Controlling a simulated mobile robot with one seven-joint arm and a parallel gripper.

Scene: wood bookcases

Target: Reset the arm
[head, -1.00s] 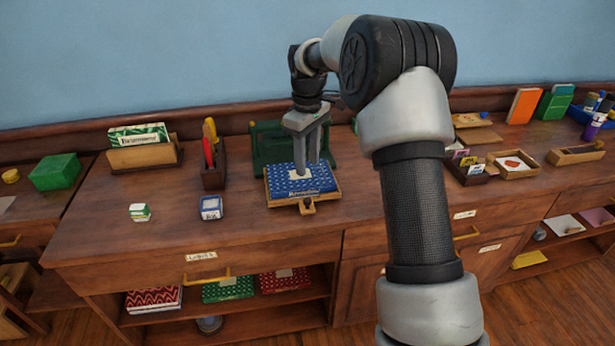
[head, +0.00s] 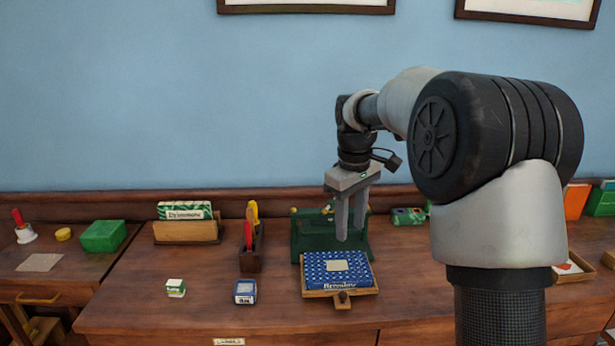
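My gripper (head: 350,236) hangs pointing down from my raised arm, right of the middle of the head view. Its two grey fingers are apart with nothing between them. The fingertips are a little above and behind a blue patterned box (head: 338,270), in front of a green stand (head: 305,235). The blue box has a pale label on top and lies on a small wooden tray (head: 357,294) on the bookcase top.
A tool holder (head: 250,262), a wooden card holder (head: 186,231), a green box (head: 103,236) and two small boxes, one green and white (head: 176,288), one blue (head: 245,292), stand to the left. The wall above is clear except for picture frames (head: 307,6).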

